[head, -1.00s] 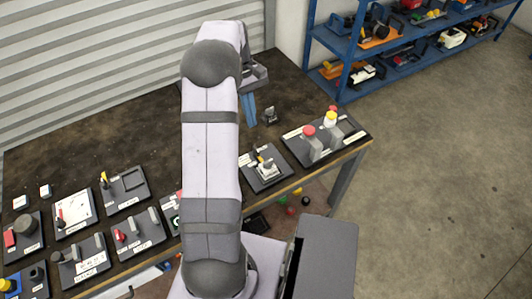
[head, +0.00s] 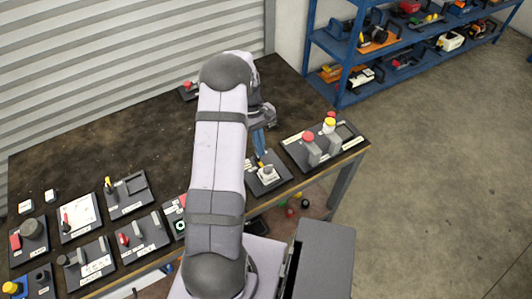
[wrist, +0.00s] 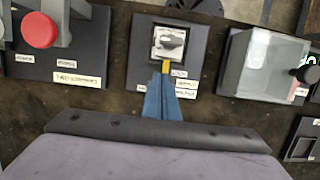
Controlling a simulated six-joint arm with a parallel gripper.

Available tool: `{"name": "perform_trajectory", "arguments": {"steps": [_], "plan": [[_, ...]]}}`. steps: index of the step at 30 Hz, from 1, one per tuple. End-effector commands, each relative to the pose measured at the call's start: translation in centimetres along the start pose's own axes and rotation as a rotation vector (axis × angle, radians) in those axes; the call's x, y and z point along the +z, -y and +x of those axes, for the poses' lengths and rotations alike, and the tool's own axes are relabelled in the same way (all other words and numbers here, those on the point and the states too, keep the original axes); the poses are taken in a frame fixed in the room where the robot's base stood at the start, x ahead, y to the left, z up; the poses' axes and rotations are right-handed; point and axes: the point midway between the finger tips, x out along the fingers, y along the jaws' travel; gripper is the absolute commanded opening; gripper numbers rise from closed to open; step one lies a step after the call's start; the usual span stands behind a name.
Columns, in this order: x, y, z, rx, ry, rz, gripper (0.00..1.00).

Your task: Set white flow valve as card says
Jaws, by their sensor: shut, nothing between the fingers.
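The white flow valve (wrist: 171,42) sits on a dark panel (wrist: 143,60) in the wrist view, with a grey knob on top and a yellow lever (wrist: 166,68) pointing toward my gripper. In the head view the valve (head: 267,173) is on the small panel near the table's front edge. My gripper (wrist: 161,84) has its blue fingers shut and empty, with the tips close to the yellow lever. I cannot tell whether they touch it. The gripper (head: 259,150) also shows just behind the valve in the head view. Small labels (wrist: 180,73) lie beside the lever; their text is unreadable.
A panel with red and yellow buttons (head: 309,137) is right of the valve in the head view. A clear-covered box (wrist: 262,62) stands on the valve's other side in the wrist view. Several more control panels (head: 128,195) fill the table's left. The table's back is mostly clear.

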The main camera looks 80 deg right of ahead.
Motion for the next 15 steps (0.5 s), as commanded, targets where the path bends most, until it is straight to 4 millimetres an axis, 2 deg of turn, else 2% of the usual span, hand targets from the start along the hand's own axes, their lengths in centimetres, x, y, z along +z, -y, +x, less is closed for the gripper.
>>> {"name": "perform_trajectory", "arguments": {"steps": [6,15], "plan": [[2.5,0.0,0.4,-0.002,0.002,0.002,0.0],[3.9,0.0,0.9,0.0,-0.001,0.001,0.0]]}}
